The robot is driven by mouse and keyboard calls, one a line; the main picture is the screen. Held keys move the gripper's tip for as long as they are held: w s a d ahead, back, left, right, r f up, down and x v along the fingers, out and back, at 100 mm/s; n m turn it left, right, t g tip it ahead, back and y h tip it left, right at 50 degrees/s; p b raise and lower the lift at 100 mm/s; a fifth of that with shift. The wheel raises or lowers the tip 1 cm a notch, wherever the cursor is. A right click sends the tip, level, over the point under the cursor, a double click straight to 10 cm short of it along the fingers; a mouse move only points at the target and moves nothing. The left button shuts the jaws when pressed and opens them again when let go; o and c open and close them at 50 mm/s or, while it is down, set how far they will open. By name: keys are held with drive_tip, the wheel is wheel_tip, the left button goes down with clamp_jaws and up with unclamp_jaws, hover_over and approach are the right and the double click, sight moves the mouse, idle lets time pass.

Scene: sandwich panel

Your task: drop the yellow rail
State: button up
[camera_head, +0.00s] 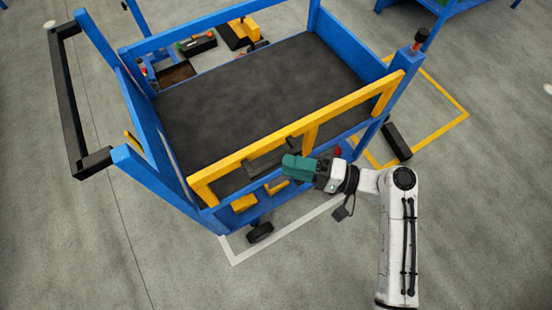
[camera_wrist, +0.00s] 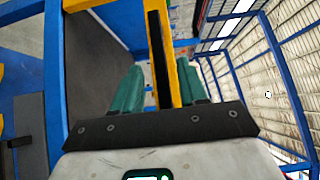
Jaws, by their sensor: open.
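The yellow rail (camera_head: 340,104) runs upright along the near side of the blue cart (camera_head: 126,158), with yellow posts at its ends and middle. My gripper (camera_head: 287,163) has teal fingers and is at the near side of the cart, just by the rail's middle part. In the wrist view my gripper (camera_wrist: 160,88) is open, with one finger on each side of a yellow bar of the rail (camera_wrist: 170,50) that has a dark slot. Gaps show beside the bar. The contact at the fingertips is not clear.
The cart has a dark deck (camera_head: 260,90), bare in its middle. A black handle (camera_head: 68,90) sticks out at the left. Yellow and dark parts (camera_head: 240,32) sit beyond the far side. Grey floor is open at the left and lower right.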

sight(275, 162)
drive_tip(key=shift+w+a, duration=0.25)
drive_tip(key=shift+a, duration=0.9)
drive_tip(key=shift+w+a, duration=0.2)
drive_tip(key=shift+a, duration=0.9)
clamp_jaws()
